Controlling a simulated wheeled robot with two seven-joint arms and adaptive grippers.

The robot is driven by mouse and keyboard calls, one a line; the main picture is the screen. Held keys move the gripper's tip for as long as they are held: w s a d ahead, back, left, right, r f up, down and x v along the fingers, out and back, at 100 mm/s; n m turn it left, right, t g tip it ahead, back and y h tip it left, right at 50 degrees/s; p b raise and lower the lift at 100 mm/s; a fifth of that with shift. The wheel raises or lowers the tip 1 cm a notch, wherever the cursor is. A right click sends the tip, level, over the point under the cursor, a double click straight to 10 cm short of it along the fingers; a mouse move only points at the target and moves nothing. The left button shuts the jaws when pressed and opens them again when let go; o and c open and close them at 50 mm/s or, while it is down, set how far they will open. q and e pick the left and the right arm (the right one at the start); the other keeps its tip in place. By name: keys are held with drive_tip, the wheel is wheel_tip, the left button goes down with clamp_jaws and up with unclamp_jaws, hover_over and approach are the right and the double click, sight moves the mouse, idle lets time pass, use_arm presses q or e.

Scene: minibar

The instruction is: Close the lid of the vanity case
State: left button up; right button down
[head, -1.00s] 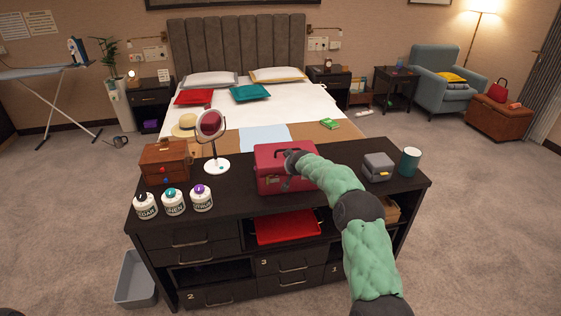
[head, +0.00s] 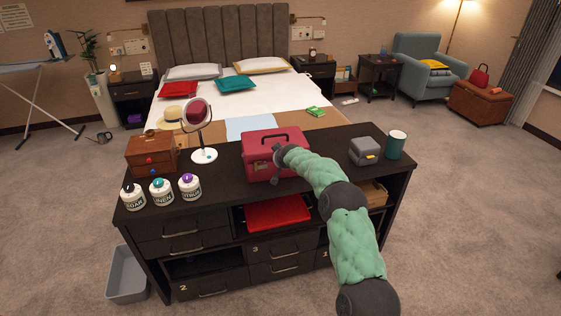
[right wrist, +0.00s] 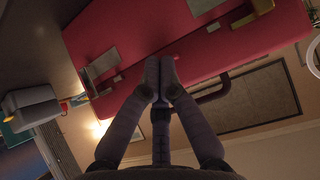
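The red vanity case (head: 258,148) stands on the dark dresser top in the head view, its dark handle uppermost. Its lid looks down, with no clear gap seen. My right gripper (head: 275,180) is at the front of the case, low against its front face. In the right wrist view the red case (right wrist: 130,35) fills the upper part, with metal latches and a seam. The fingertips of my right gripper (right wrist: 160,75) are together, with nothing seen between them, close to the case near the seam. I cannot tell whether they touch it. My left gripper is not in view.
On the dresser (head: 225,190), a round mirror (head: 198,115), wooden box (head: 150,155) and several white jars (head: 161,191) stand left of the case. A grey box (head: 366,151) and teal cup (head: 396,145) stand right. A red tray (head: 278,212) sits in the shelf below.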

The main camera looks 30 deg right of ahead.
drive_tip(key=s+a, duration=0.2)
drive_tip(key=s, duration=0.7)
drive_tip(key=shift+a+r+b, duration=0.3)
drive_tip(key=shift+a, duration=0.1)
idle(0.4)
drive_tip(key=s+a+f+g+y, duration=0.1)
drive_tip(key=s+a+f+y, duration=0.1)
drive_tip(key=s+a+f, duration=0.45)
drive_tip(key=s+a+f+n+g+y+p, duration=0.1)
drive_tip(key=s+a+f+g+y, duration=0.15)
drive_tip(key=a+f, duration=0.65)
drive_tip(key=s+a+f+g+y, duration=0.1)
drive_tip(key=s+a+f, duration=0.4)
drive_tip(key=a+f, duration=0.25)
drive_tip(key=s+a+f+g, duration=0.1)
drive_tip(key=s+a, duration=0.3)
drive_tip(key=s, duration=0.5)
drive_tip(key=s+a+f+g+y, duration=0.1)
drive_tip(key=s+a+f+g, duration=0.1)
drive_tip(key=s, duration=0.7)
drive_tip(key=s+a+f+g+p, duration=0.1)
drive_tip(key=s+a+f, duration=0.2)
drive_tip(key=s+a, duration=0.3)
drive_tip(key=s, duration=0.3)
drive_tip(key=shift+s+f+g, duration=0.25)
drive_tip(key=shift+s+g, duration=0.1)
